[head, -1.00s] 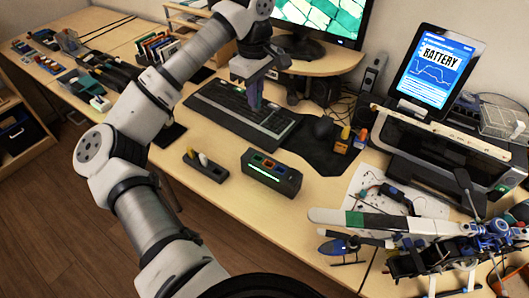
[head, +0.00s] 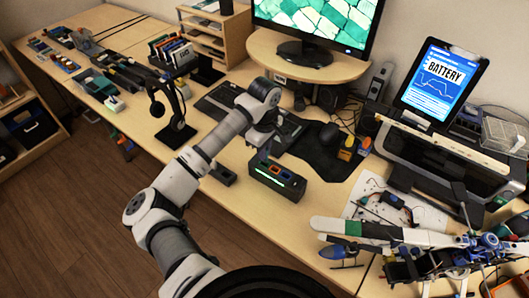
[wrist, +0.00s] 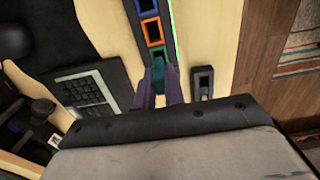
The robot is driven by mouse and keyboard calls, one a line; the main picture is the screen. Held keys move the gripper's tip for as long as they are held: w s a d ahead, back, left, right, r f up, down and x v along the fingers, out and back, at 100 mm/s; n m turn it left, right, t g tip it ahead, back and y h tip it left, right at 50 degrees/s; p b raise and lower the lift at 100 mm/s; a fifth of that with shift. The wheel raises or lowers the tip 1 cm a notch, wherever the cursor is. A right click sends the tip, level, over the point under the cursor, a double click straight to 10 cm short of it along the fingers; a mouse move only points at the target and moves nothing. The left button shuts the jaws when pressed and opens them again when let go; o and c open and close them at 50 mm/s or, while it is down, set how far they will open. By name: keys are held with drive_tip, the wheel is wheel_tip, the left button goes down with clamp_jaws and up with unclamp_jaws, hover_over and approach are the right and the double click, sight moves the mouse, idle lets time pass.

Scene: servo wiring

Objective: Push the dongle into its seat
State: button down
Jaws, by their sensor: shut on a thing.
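The dock (head: 262,180) is a dark box with a lit green strip on its front and a row of coloured slots on top. In the wrist view the dock (wrist: 168,14) shows a blue and an orange slot. My gripper (head: 263,153) is over the dock's left end. In the wrist view its purple fingers (wrist: 158,88) are shut on a small teal piece, likely the dongle (wrist: 158,70), at the slot past the orange one. The fingers hide its lower part. I cannot tell how deep it sits.
A small dark holder (wrist: 203,84) stands beside the dock, close to my gripper; it also shows in the head view (head: 223,175). The keyboard (head: 287,133) and mouse (head: 329,132) lie behind. A model helicopter (head: 405,240) is at the right.

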drive_tip(key=shift+f, duration=1.3)
drive_tip(key=shift+f, duration=0.1)
drive_tip(key=c, duration=1.5)
unclamp_jaws()
drive_tip(key=shift+r, duration=0.2)
wheel_tip(320, 180, up, 11)
drive_tip(key=b, duration=0.4)
drive_tip(key=shift+f, duration=0.1)
drive_tip(key=shift+r, duration=0.55)
